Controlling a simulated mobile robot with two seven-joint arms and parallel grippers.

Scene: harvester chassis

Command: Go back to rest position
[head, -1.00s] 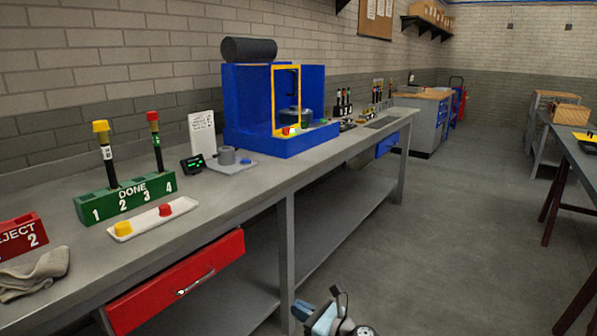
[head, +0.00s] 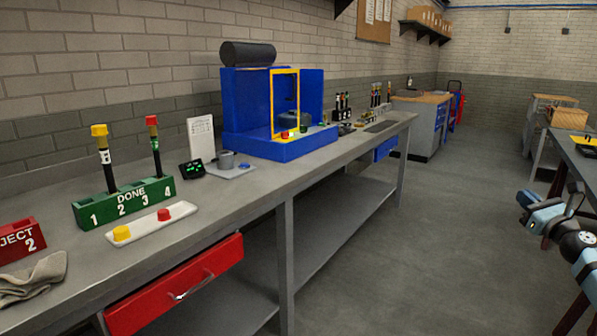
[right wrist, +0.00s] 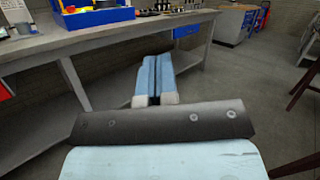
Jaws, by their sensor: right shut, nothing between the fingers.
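My right gripper shows in the right wrist view (right wrist: 155,80) with its two blue fingers together and nothing between them. It points out over the floor in front of the workbench (head: 330,165). In the head view my right arm and gripper (head: 528,203) are at the right edge, over the aisle and well clear of the bench. My left gripper is not in the head view.
On the bench stand a green DONE rack (head: 124,203) with two capped tubes, a white tray (head: 150,226) with yellow and red caps, and a blue enclosure (head: 262,110). A red drawer (head: 175,285) sits below. Another table (head: 580,158) is at right. Aisle floor is open.

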